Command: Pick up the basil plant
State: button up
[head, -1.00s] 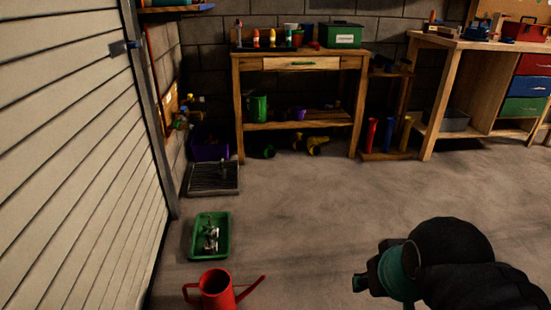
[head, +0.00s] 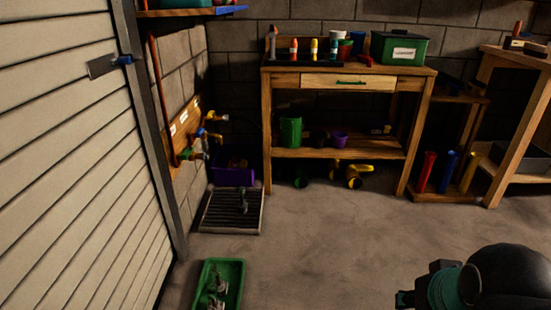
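I cannot make out a basil plant in the head view. Small pots, one white and green (head: 335,41) and one red (head: 344,48), stand on top of the wooden potting bench (head: 300,76), but I see no leaves in them. Part of my dark arm with a teal ring shows at the lower right corner. My gripper's fingers are not in view.
A green tray (head: 233,288) with metal items lies on the floor at the lower left. A grated drain (head: 218,212) and a purple bin (head: 229,172) are left of the bench. A green box (head: 400,48) sits on it. The central floor is clear.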

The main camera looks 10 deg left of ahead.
aim_at(242, 205)
jog(key=i, duration=3.45)
jog(key=u, duration=3.8)
